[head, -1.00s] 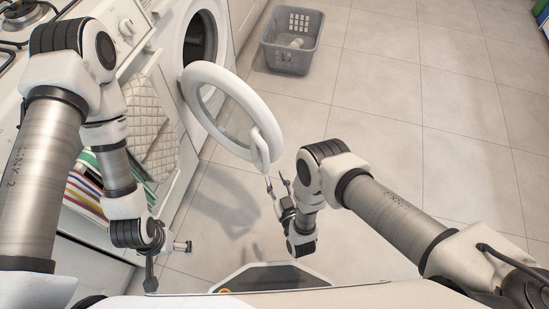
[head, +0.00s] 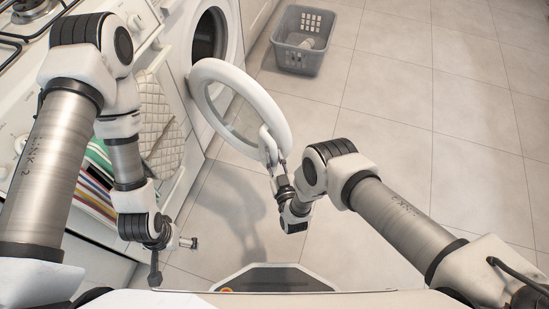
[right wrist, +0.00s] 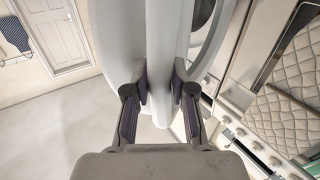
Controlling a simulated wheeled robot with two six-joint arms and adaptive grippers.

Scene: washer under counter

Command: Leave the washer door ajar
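The washer door (head: 278,105), a white ring, stands swung out wide from the round opening of the washer (head: 228,28). Its handle (head: 268,146) is at the near side of the ring. My right gripper (head: 276,164) is at this handle, one finger on each side of it. In the right wrist view the handle (right wrist: 160,65) fills the space between the fingers, but I cannot tell whether they press on it. My left gripper (head: 156,272) hangs low beside the counter front, away from the door; its fingers are too unclear to read.
A grey laundry basket (head: 303,62) with something light inside stands on the tiled floor beyond the door. A quilted mitt (head: 160,120) and a striped towel (head: 95,190) hang at the counter front on the left. The floor to the right is clear.

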